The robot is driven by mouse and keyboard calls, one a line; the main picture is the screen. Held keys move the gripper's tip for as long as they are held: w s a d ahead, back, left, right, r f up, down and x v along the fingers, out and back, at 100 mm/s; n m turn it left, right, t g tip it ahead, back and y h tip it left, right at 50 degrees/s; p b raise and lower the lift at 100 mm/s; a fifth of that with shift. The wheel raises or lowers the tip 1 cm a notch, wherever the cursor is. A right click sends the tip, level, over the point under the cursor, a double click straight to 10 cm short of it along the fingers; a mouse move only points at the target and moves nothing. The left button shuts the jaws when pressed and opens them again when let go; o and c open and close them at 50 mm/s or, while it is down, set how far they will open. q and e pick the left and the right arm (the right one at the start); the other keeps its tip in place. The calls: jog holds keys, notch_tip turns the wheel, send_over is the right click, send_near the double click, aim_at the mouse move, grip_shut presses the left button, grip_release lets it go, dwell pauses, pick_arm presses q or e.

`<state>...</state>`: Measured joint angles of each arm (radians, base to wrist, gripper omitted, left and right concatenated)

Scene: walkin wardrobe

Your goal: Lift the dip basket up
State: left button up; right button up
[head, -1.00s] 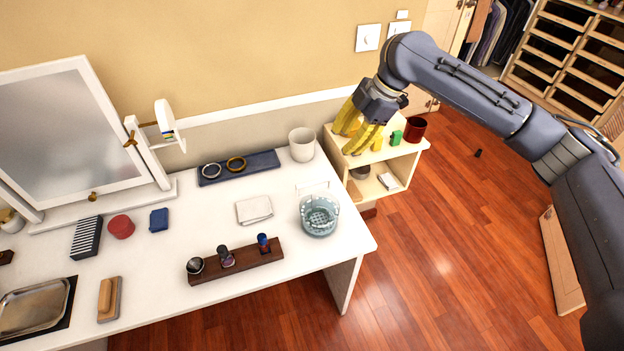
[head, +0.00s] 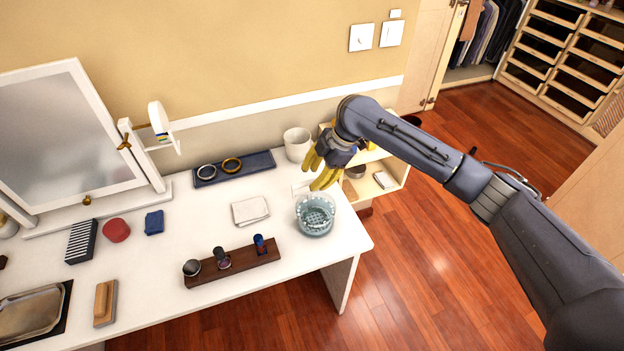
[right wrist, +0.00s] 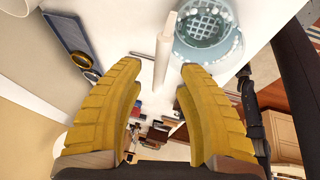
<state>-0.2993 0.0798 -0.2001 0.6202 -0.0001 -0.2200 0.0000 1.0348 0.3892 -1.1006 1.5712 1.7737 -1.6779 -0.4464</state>
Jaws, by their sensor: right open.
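The dip basket (head: 315,217) is a round teal basket with a perforated bottom, sitting in a clear glass jar near the right end of the white table. It also shows at the top of the right wrist view (right wrist: 205,28), with a pale upright handle bar (right wrist: 165,52) in front of the yellow fingers. My right gripper (head: 316,177) is open and empty, just above and behind the jar. In the right wrist view its fingers (right wrist: 159,85) stand apart, with the bar's end between and beyond them. I cannot tell the exact gap. My left gripper is not in view.
A white cup (head: 297,145) and a blue tray (head: 236,168) with rings stand behind. A folded cloth (head: 250,211) and a wooden rack (head: 232,263) with small bottles lie left of the jar. A low shelf (head: 388,187) stands right of the table.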

jog(key=shift+x, duration=0.9)
jog(key=shift+c, duration=0.4)
grip_shut()
jog(key=shift+r, duration=0.1)
